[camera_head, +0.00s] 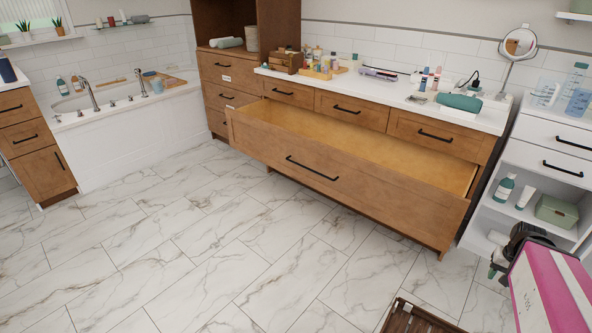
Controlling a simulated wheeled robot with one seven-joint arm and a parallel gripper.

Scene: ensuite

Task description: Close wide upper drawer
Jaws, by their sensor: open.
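The wide upper drawer (330,165) is in the long wooden vanity under the white countertop. It is pulled far out, and its pale, bare inside (385,145) shows from above. Its wooden front carries a black bar handle (311,168) near the middle. The front stands well forward of the cabinet, over the floor. A row of three small drawers (352,108) above it looks shut.
Marble-tiled floor (210,240) lies clear before the drawer. A white shelf unit (545,180) stands close on the right. At lower right are a pink-and-white box-like shape (550,290), a dark object (522,236) and a slatted wooden piece (415,318). A bathtub (140,138) stands left.

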